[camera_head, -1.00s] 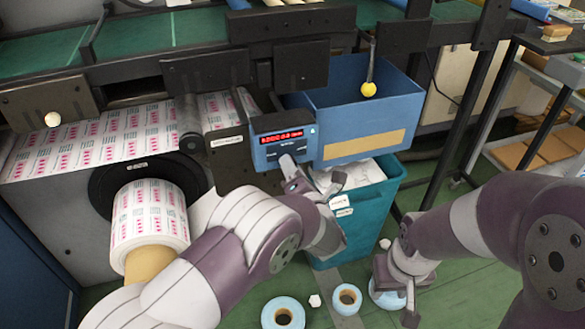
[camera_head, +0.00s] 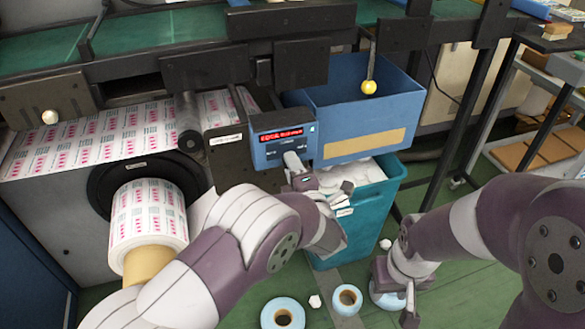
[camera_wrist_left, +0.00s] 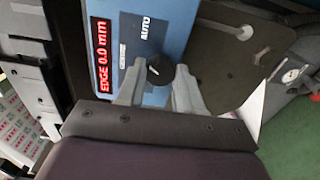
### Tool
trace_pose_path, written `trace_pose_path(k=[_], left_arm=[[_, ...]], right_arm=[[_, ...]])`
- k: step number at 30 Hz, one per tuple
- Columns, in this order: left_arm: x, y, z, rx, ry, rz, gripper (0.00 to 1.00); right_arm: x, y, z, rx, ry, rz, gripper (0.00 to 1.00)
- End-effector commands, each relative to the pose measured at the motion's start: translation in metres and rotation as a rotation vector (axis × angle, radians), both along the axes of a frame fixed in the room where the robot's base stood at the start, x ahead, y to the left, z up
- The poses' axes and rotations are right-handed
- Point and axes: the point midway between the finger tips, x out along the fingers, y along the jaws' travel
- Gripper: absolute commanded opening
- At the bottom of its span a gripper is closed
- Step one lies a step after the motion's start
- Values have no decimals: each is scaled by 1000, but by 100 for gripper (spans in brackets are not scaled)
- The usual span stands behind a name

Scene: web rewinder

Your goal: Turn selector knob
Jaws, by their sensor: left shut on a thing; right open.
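The selector knob (camera_wrist_left: 158,70) is a round dark knob on a blue control panel (camera_wrist_left: 170,25), with a light mark on its face and an AUTO label beside it. My left gripper (camera_wrist_left: 157,85) is shut on the knob, one finger on each side. In the head view the panel (camera_head: 283,142) faces me, and my left gripper (camera_head: 293,160) reaches its lower part and hides the knob. My right gripper (camera_head: 397,296) is open and empty, low on the right near the floor.
A blue box (camera_head: 365,110) and a teal bin (camera_head: 365,205) holding white scraps stand right of the panel. A printed label roll (camera_head: 147,215) is at the left. Light-blue rolls (camera_head: 283,314) lie on the green floor.

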Motion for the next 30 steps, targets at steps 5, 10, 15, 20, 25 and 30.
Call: trace_pose_path(k=[5,10,15,20,25,30], left_arm=[[0,0,0,102,34,0,5],[0,0,0,172,57,0,5],[0,0,0,208,69,0,5],[0,0,-1,221,73,0,5],[0,0,-1,223,74,0,5],[0,0,-1,223,74,0,39]], right_arm=[[0,0,1,0,0,0,43],[0,0,2,0,0,0,43],[0,0,2,0,0,0,43],[0,0,2,0,0,0,43],[0,0,2,0,0,0,43],[0,0,2,0,0,0,43]])
